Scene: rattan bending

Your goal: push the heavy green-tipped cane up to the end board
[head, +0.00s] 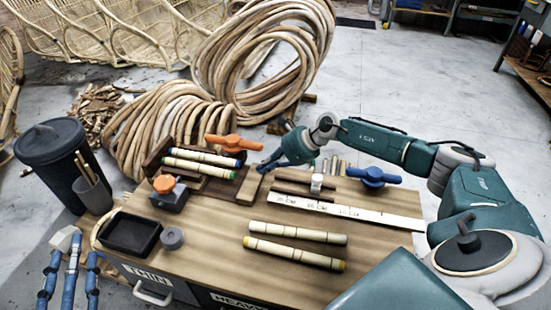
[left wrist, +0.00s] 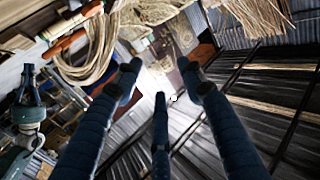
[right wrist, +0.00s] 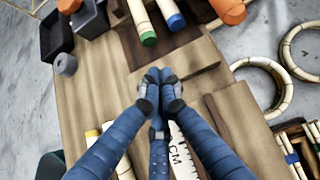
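The green-tipped cane (head: 197,168) lies beside the blue-tipped cane (head: 205,156) on a dark wooden jig at the table's back left. A dark upright board (head: 155,154), which looks like the end board, stands by their left ends; I cannot tell whether the green-tipped cane touches it. My right gripper (head: 268,165) is just right of the canes' tips. In the right wrist view, its fingers (right wrist: 160,78) are together and empty, above a pale wooden board, with the green tip (right wrist: 148,39) ahead and apart. My left gripper (head: 68,245) is spread and empty, off the table's left side.
An orange-handled clamp (head: 233,142), an orange-knobbed block (head: 168,190) and a black tray (head: 131,233) surround the jig. A ruler (head: 345,212), a blue-handled clamp (head: 373,176) and two yellow- or white-tipped canes (head: 295,253) lie to the right.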

